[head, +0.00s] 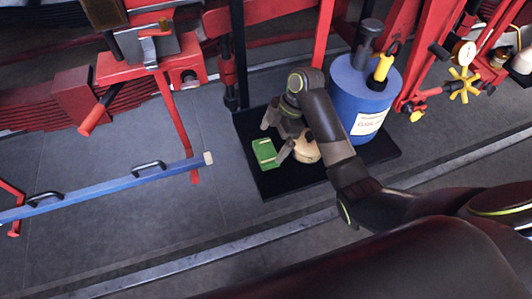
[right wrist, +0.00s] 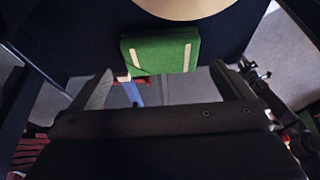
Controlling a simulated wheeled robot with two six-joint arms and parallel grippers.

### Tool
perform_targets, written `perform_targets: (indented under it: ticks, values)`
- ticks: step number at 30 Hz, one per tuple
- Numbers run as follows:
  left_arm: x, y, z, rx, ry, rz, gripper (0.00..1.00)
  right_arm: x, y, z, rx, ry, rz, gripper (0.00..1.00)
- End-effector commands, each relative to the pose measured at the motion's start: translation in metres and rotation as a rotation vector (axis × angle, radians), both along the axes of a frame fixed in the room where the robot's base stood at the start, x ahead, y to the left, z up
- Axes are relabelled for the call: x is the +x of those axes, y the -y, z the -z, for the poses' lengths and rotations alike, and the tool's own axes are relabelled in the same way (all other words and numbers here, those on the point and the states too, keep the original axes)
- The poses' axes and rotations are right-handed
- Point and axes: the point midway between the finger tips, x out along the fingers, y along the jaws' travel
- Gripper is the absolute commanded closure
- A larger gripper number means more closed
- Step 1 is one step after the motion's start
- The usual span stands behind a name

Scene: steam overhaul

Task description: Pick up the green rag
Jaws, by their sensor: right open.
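The green rag (head: 262,148) is a small folded block with two pale stripes. It lies on the black mat (head: 290,184) near the mat's left edge. In the right wrist view the rag (right wrist: 150,54) shows just beyond the fingertips, between their two lines. My right gripper (head: 273,142) is open and empty, right beside the rag. In the wrist view its fingers (right wrist: 162,72) are spread apart, with nothing between them that I can see gripped. I cannot tell whether a finger touches the rag. My left gripper is not in view.
A round tan object (head: 307,152) sits close to the right of the rag. A blue drum (head: 347,95) with a label stands on the mat behind. A blue bar (head: 110,184) with black handles reaches in from the left. Red machinery lines the back.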

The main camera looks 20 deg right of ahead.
Motion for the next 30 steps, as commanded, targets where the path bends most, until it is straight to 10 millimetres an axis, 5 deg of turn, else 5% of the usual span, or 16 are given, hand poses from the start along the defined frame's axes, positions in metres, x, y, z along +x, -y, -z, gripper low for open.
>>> perform_targets:
  ticks: [9, 16, 25, 30]
  values:
    - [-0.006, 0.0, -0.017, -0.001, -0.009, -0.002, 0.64, -0.002, -0.016, 0.037, 0.001, -0.003, -0.001, 0.0]
    - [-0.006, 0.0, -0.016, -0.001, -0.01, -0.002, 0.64, -0.002, -0.017, 0.039, -0.001, -0.001, -0.001, 0.0]
    - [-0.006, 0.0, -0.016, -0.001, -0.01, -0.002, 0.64, -0.002, -0.017, 0.039, 0.0, -0.001, -0.001, 0.37]
    - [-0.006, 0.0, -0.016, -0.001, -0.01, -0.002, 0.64, -0.002, -0.017, 0.038, 0.0, -0.001, -0.001, 0.37]
